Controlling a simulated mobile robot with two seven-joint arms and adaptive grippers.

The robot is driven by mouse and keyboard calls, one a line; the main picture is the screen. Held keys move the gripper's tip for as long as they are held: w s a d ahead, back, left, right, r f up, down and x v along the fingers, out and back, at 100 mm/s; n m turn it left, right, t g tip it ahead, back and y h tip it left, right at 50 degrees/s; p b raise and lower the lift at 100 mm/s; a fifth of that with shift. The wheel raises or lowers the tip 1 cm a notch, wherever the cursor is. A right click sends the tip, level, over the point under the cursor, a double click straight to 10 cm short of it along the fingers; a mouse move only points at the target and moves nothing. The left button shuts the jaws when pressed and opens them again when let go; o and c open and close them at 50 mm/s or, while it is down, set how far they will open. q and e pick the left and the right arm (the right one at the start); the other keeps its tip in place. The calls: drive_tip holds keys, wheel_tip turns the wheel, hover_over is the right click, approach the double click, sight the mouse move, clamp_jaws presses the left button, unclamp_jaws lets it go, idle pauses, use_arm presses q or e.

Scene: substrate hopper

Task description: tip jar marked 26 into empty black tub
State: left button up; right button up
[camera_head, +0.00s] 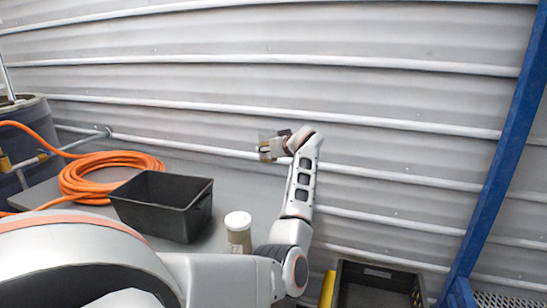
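An empty-looking black tub (162,207) sits on the grey surface at left of centre, its open top facing up. A pale jar with a white top (238,232) stands upright just right of the tub, partly hidden by my arm below. No number is readable on it. My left gripper (267,148) is raised in front of the corrugated wall, above and right of the jar and apart from it. It is small and seen at an angle, so whether its fingers are open or hold something is unclear. My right gripper is out of view.
A coiled orange hose (100,174) lies left of the tub, beside a dark grey container (28,118). A black crate (350,300) sits at the lower right, next to a yellow piece (327,290). A blue post (500,160) slants along the right side.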

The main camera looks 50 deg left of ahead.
use_arm(q)
drive_tip(key=shift+r, duration=0.35)
drive_tip(key=shift+a, duration=0.1)
